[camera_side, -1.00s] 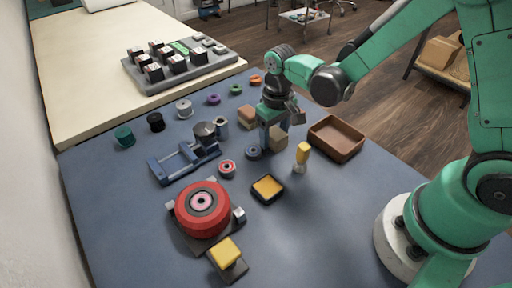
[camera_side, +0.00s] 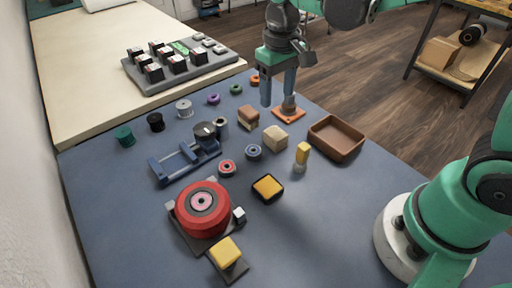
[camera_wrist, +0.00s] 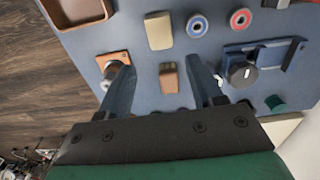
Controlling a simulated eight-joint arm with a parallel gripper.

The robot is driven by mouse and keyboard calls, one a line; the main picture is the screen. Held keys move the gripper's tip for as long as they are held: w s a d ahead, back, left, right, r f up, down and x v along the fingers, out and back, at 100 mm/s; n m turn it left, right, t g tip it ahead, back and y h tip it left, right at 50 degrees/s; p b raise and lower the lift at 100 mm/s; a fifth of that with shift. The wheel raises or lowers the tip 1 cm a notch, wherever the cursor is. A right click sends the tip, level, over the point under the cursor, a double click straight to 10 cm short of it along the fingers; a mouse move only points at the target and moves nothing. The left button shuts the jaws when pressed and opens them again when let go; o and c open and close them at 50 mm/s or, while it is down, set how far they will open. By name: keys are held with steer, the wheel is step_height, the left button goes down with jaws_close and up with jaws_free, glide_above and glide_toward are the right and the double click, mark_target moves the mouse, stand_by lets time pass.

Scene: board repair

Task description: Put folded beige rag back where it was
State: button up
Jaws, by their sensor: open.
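The folded beige rag (camera_side: 275,138) lies on the blue mat as a small pale block, between a blue-grey spool and the brown tray. In the wrist view the rag (camera_wrist: 158,31) lies flat near the top middle, beyond the fingertips and apart from them. My gripper (camera_side: 278,98) is open and empty, raised above the mat behind the rag in the side view. In the wrist view the open fingers of my gripper (camera_wrist: 160,65) stand either side of a small brown block, at a height above it that I cannot tell.
The brown block (camera_side: 248,117) and an orange-based stand (camera_side: 288,113) are near my fingers. The brown tray (camera_side: 336,138) is right of the rag, a yellow-topped piece (camera_side: 302,154) in front. Spools, a blue fixture (camera_side: 185,160) and a red reel (camera_side: 203,208) lie left. The front right mat is clear.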

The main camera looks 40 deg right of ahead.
steer(key=s+d+r+t, duration=0.2)
steer(key=s+d+t, duration=0.1)
steer(key=s+t, duration=0.3)
steer(key=shift+r+t, duration=0.2)
steer(key=shift+t, duration=0.4)
